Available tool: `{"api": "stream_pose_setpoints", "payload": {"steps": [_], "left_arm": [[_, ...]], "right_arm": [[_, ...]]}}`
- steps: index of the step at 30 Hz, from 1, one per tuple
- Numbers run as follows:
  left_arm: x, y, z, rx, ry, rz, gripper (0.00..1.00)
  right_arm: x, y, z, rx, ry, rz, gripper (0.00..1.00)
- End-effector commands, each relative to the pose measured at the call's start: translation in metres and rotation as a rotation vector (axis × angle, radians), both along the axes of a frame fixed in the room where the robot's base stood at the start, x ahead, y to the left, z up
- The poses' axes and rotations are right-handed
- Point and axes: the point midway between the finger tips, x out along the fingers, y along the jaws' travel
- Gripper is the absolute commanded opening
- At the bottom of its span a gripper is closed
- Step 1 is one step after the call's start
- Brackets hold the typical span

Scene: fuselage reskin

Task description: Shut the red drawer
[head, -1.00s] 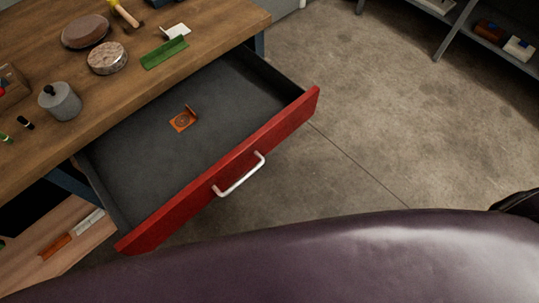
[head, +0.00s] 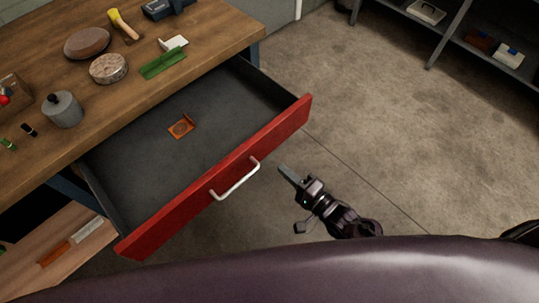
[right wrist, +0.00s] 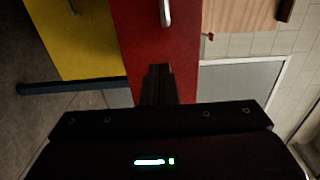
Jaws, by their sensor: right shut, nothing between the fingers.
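The red drawer (head: 222,187) is pulled out from under the wooden workbench, with its grey inside showing. It has a white bar handle (head: 236,180) on its front. An orange item (head: 181,126) lies on the drawer floor. My right gripper (head: 287,173) is shut and empty, to the right of the handle and apart from it in the head view. In the right wrist view the shut fingers (right wrist: 158,72) show in front of the red drawer front (right wrist: 145,40), with the handle (right wrist: 166,12) above them at the top edge. My left gripper is not in view.
The workbench top (head: 120,105) holds a grey canister (head: 63,110), round blocks, a green piece (head: 163,63) and a yellow-handled tool (head: 123,24). A shelf (head: 480,45) stands at the upper right. The concrete floor (head: 370,110) between is clear.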

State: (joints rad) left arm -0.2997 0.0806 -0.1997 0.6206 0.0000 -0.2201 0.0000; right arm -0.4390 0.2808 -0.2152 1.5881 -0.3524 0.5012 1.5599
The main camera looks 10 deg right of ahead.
Motion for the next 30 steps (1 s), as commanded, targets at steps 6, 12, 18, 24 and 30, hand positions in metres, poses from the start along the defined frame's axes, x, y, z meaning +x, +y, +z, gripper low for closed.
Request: {"api": "stream_pose_setpoints", "payload": {"steps": [6, 12, 18, 24, 30], "left_arm": [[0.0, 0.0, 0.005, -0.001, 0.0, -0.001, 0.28], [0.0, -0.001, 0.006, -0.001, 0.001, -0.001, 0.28], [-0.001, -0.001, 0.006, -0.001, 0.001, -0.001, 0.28], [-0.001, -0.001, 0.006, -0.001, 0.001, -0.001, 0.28], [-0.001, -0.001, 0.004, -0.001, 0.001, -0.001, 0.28]], "right_arm": [[0.035, 0.025, 0.001, -0.001, -0.001, 0.0, 0.0], [0.051, 0.037, 0.0, -0.001, 0.0, 0.0, 0.0], [0.055, 0.04, 0.0, -0.001, 0.0, -0.001, 0.0], [0.055, 0.04, -0.001, -0.001, 0.0, -0.001, 0.0], [0.059, 0.043, -0.001, 0.0, 0.0, -0.001, 0.0]]}}
